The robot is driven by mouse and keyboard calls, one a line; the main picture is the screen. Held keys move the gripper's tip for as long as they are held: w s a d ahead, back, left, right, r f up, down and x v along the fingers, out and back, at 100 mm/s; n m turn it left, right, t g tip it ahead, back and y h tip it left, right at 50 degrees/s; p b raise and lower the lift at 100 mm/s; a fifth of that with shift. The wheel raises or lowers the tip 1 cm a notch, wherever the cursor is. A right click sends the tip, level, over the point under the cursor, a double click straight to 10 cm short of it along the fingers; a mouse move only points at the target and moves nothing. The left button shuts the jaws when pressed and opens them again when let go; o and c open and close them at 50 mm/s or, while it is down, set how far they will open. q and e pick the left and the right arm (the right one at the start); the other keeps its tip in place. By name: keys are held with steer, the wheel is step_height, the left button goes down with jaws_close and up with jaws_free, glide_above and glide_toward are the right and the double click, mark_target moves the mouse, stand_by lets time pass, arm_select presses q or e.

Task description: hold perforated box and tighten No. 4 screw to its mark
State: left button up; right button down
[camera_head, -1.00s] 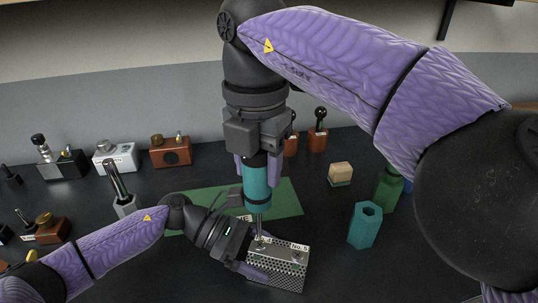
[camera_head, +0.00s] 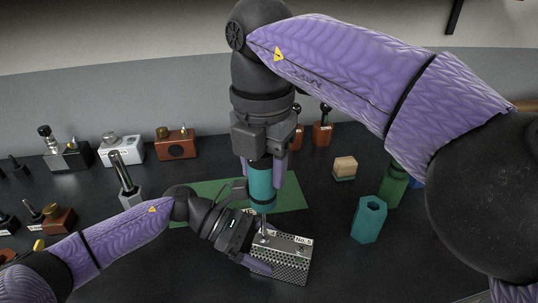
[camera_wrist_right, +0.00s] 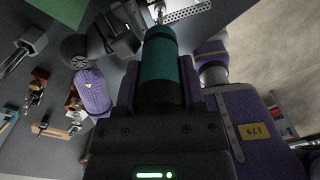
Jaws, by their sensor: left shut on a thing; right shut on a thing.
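My left gripper (camera_head: 247,262) is shut on the box's left end. My right gripper (camera_head: 264,175) is shut on a teal screwdriver (camera_head: 261,190), held upright above the box. Its shaft reaches a screw at the left of the box top; the tip's exact seating is too small to tell. The screwdriver also shows in the right wrist view (camera_wrist_right: 161,70).
A teal hexagonal holder (camera_head: 368,220) and a green bottle-like piece (camera_head: 393,185) stand to the right. The front right table is clear.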

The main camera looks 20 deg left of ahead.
steer(key=shift+f, duration=0.35)
steer(key=m, duration=0.4)
steer(key=shift+m, duration=0.3)
steer(key=m, duration=0.5)
steer(key=shift+d, duration=0.1)
steer(key=m, duration=0.5)
steer(key=shift+s, duration=0.1)
steer(key=m, duration=0.3)
